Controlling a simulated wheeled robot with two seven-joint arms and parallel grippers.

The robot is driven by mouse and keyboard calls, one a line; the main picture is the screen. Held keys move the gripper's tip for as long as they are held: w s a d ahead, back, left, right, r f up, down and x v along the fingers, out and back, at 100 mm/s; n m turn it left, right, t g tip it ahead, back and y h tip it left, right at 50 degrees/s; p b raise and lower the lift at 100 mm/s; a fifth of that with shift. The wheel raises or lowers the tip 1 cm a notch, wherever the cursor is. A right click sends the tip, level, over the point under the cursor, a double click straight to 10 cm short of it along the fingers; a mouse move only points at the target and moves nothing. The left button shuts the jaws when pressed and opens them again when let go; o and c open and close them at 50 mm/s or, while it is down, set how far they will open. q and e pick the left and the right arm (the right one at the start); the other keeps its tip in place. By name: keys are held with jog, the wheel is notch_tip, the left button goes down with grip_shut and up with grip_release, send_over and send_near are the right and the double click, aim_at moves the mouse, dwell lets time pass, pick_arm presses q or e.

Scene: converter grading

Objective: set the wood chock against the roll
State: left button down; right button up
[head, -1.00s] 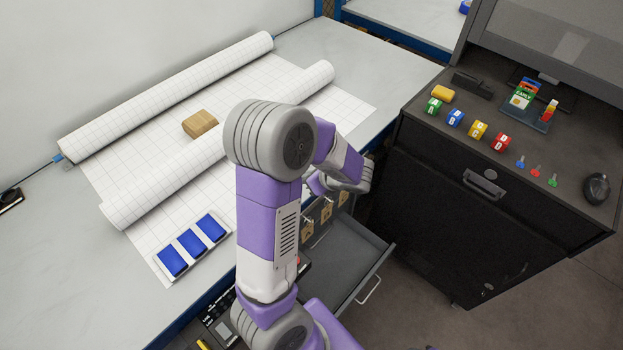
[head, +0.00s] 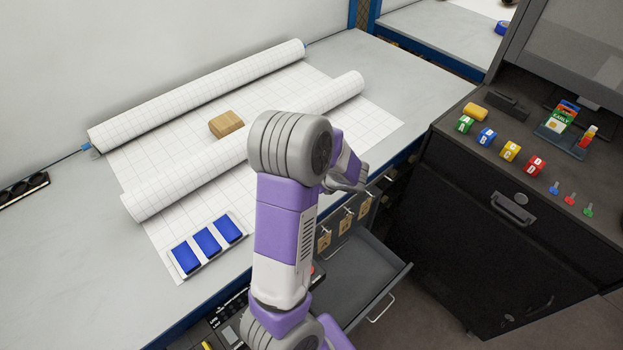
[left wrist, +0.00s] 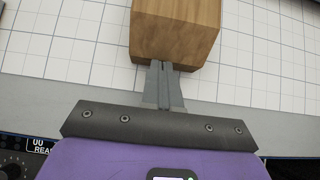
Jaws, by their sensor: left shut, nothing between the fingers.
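In the head view a wood block (head: 226,124) lies on the grid paper (head: 190,160) between the rear roll (head: 200,95) and the front roll (head: 180,187). In the left wrist view a wood block (left wrist: 175,28) stands on flat grid paper just beyond my left gripper (left wrist: 163,68). I cannot tell whether both views show the same block. The left fingers are shut and empty, their tips at the block's near face; I cannot tell whether they touch it. In the head view my arm hides this gripper and part of the front roll. My right gripper is not in view.
Blue pads in a white tray (head: 208,245) lie at the sheet's front left corner. An open drawer (head: 355,285) juts out below the bench edge. A dark cabinet (head: 500,200) with coloured blocks on top stands at right. The bench's left end (head: 60,240) is mostly clear.

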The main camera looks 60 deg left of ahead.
pick_arm(q)
jog(key=a, duration=0.4)
jog(key=shift+s+a, duration=0.2)
jog(key=shift+s, duration=0.1)
jog(key=shift+d, duration=0.15)
jog(key=shift+w+d, duration=0.1)
jog(key=shift+d, duration=0.3)
jog(key=d, duration=0.2)
jog(key=shift+w+d, duration=0.2)
jog(key=shift+d, duration=0.2)
jog(key=p+v, duration=0.3)
jog(key=v, duration=0.7)
